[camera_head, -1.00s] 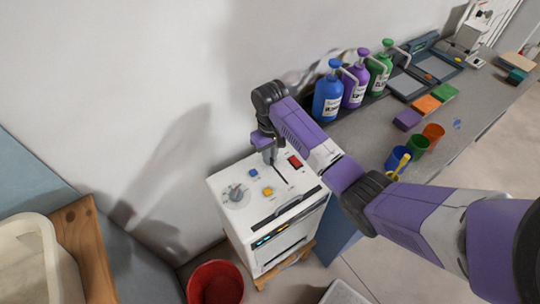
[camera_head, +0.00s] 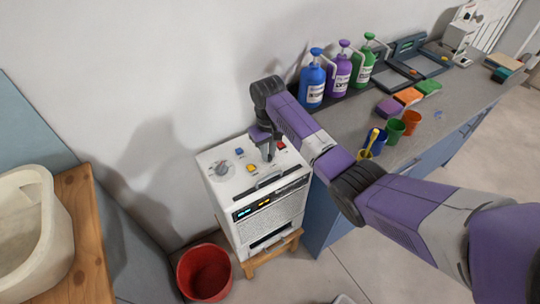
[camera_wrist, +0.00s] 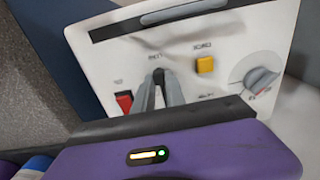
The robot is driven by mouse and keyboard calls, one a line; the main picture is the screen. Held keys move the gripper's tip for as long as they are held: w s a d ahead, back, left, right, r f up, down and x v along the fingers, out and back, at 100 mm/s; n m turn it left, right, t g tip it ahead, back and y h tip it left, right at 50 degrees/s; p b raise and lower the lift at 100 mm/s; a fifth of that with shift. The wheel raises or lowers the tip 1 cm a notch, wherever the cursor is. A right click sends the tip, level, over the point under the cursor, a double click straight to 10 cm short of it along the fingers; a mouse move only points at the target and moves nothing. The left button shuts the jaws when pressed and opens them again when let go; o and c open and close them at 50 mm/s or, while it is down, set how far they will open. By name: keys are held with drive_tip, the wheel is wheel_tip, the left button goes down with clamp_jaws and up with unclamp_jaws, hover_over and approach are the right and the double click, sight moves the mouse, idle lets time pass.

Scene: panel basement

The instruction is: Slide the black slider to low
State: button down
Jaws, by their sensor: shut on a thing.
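The black slider (camera_wrist: 158,75) shows as a small dark knob between my fingertips in the wrist view. My gripper (camera_wrist: 160,92) is shut on it, over the white top panel (camera_wrist: 110,62) of the machine.
On the panel are a red button (camera_wrist: 124,101), a yellow button (camera_wrist: 205,65), a blue button (camera_head: 239,152) and a grey dial (camera_head: 222,168). A red bucket (camera_head: 204,272) stands on the floor. The counter (camera_head: 345,125) at right holds bottles, cups and blocks.

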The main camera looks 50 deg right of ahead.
sight(269, 156)
drive_tip(key=shift+s, duration=0.15)
drive_tip(key=c, duration=1.4)
unclamp_jaws()
drive_tip(key=shift+o, duration=0.2)
drive_tip(key=shift+r+b, duration=0.35)
drive_tip(key=shift+r, duration=3.55)
